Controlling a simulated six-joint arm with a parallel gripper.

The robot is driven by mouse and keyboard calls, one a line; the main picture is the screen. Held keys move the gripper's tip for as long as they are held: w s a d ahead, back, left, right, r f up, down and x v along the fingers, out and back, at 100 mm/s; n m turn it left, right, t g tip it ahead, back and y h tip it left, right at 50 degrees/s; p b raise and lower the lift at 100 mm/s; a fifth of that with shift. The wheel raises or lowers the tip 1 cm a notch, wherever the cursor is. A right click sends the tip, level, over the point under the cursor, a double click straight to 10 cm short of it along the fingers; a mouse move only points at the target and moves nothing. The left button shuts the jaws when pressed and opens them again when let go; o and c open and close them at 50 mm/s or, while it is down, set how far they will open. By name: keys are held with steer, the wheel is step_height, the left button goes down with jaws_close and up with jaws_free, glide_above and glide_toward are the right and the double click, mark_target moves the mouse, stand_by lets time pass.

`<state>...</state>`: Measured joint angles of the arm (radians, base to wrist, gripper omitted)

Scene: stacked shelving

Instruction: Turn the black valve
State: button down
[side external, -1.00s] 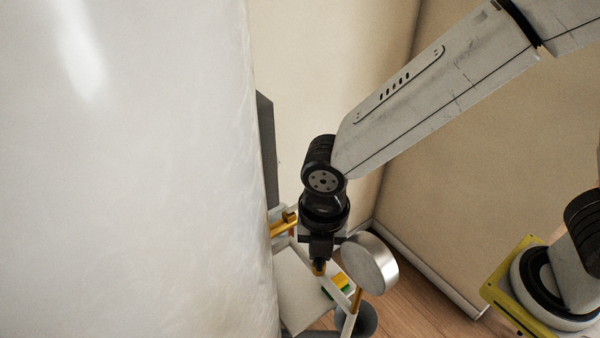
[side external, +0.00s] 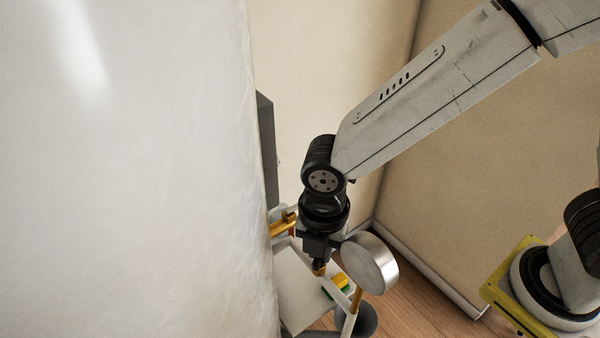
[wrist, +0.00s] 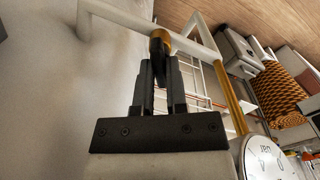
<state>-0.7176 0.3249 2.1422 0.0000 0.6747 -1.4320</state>
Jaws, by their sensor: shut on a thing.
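In the wrist view my gripper (wrist: 160,70) has its two dark fingers closed around the black valve (wrist: 157,40), a small dark handle beside a gold fitting (wrist: 164,36) on a white pipe (wrist: 135,20). The fingers cover much of the valve, so its turn angle is hard to read. In the side external view my gripper (side external: 319,262) points down at the pipe frame, and the valve is mostly hidden behind its fingertips.
A round gauge (side external: 368,263) stands close beside my gripper; its dial (wrist: 270,160) shows in the wrist view. A large pale surface (side external: 130,170) fills the left. White pipes (side external: 345,320) and a green-yellow block (side external: 340,284) lie below. An orange patterned object (wrist: 278,92) is at right.

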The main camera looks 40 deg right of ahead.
steer(key=shift+m, duration=3.2)
steer(key=c, duration=0.8)
jaws_free()
steer(key=shift+r, duration=0.2)
steer(key=shift+r, duration=2.3)
